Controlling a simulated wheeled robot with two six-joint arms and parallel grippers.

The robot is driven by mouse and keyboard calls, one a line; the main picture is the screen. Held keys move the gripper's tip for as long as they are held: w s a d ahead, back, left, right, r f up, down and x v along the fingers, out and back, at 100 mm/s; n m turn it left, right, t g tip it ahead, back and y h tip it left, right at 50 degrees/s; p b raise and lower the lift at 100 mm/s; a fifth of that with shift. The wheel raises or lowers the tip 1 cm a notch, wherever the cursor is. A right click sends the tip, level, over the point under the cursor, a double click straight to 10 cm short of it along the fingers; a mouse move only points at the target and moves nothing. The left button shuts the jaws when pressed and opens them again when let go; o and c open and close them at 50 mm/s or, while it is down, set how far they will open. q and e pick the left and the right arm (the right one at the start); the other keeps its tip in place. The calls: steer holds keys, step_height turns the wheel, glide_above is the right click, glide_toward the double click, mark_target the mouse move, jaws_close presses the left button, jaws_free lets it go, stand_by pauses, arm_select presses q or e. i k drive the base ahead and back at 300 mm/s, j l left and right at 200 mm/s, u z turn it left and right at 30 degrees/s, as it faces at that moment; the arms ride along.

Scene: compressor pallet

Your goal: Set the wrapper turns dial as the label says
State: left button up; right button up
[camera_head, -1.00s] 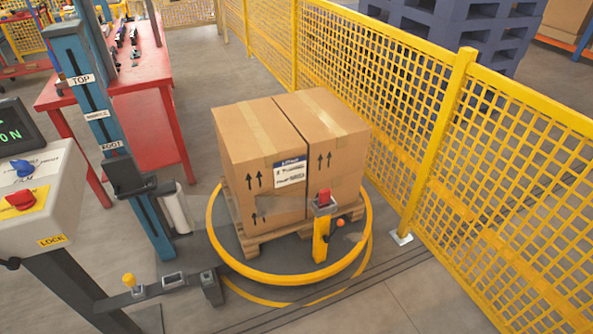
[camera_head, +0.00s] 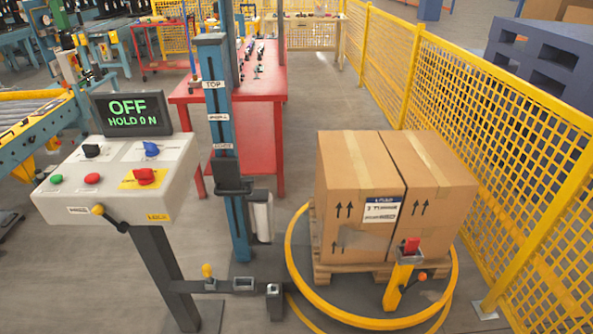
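The wrapper's control panel (camera_head: 115,205) stands at the left on a dark post. It carries a black knob (camera_head: 91,151), a blue knob (camera_head: 151,149) and a red knob (camera_head: 144,176) on a yellow plate. The lettering beside the knobs is too small to read, so I cannot tell which is the turns dial. The screen (camera_head: 132,113) reads "OFF" and "HOLD ON" in green. A white label (camera_head: 382,209) with a blue header is on the front of the cartons; its text is too small to read surely. Neither gripper is in view.
Two cartons (camera_head: 360,182) sit on a wooden pallet (camera_head: 325,271) inside the yellow turntable ring (camera_head: 300,281). A blue mast (camera_head: 221,130) marked "TOP" stands between panel and cartons. A yellow mesh fence (camera_head: 480,115) runs along the right. A red table (camera_head: 264,98) stands behind.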

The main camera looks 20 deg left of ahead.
mark_target(91, 150)
steer(key=u, duration=1.7)
